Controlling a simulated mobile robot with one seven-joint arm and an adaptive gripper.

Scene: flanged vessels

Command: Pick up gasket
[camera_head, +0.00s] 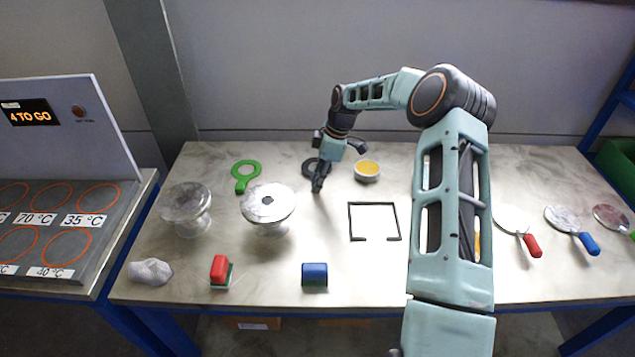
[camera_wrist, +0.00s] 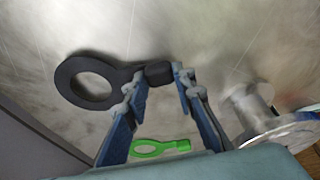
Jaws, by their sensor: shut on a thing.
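A black ring-shaped gasket with a short handle shows in the wrist view (camera_wrist: 68,92), its ring to the left. It also shows in the head view (camera_head: 309,168) at the back of the table, partly hidden by my gripper. My gripper (camera_head: 318,186) points down there, and in the wrist view its fingers (camera_wrist: 158,76) are shut on the block end of the gasket's handle. I cannot tell whether the gasket touches the table. A green gasket (camera_head: 240,184) lies to the left, and also shows in the wrist view (camera_wrist: 147,148).
Two flanged vessels (camera_head: 268,203) (camera_head: 187,203) stand left of my gripper. A bowl of yellow stuff (camera_head: 367,171) is close on the right. A black square frame (camera_head: 374,204), a red-topped block (camera_head: 219,269) and a blue block (camera_head: 315,274) lie nearer the front. The table (camera_head: 330,225) is clear between them.

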